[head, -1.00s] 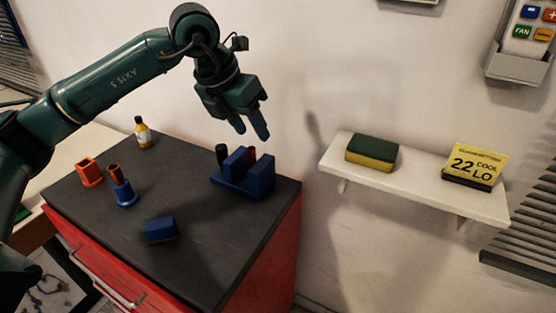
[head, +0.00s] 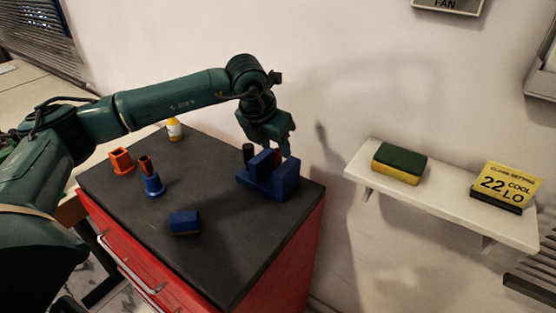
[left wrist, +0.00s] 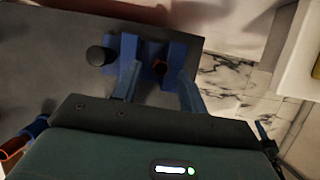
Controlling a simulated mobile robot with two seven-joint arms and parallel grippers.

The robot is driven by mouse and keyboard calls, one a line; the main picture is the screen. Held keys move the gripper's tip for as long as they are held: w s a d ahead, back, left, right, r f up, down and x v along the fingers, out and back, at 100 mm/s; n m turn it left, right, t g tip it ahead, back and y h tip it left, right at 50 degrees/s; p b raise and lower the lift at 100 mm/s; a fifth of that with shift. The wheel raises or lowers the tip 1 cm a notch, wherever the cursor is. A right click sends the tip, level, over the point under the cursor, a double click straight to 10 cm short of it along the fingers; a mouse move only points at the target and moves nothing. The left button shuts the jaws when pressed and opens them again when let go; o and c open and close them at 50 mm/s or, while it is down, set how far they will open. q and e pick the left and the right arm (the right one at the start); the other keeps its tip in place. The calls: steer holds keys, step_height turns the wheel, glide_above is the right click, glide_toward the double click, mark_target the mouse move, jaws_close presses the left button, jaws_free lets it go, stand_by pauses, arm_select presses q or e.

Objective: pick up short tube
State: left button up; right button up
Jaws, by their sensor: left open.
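My left gripper (head: 279,147) is open just above the block. Another orange-brown tube (head: 145,164) stands in a blue round holder (head: 154,186). I cannot tell by length which tube is the short one. My right gripper is not in view.
An orange square holder (head: 121,161), a yellow bottle (head: 174,130) and a blue block (head: 185,222) are on the dark cabinet top (head: 235,245). A wall shelf (head: 440,209) holds a sponge (head: 400,163) and a yellow sign (head: 506,184).

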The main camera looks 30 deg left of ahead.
arm_select(q)
steer(key=shift+x, duration=1.15)
jaws_close()
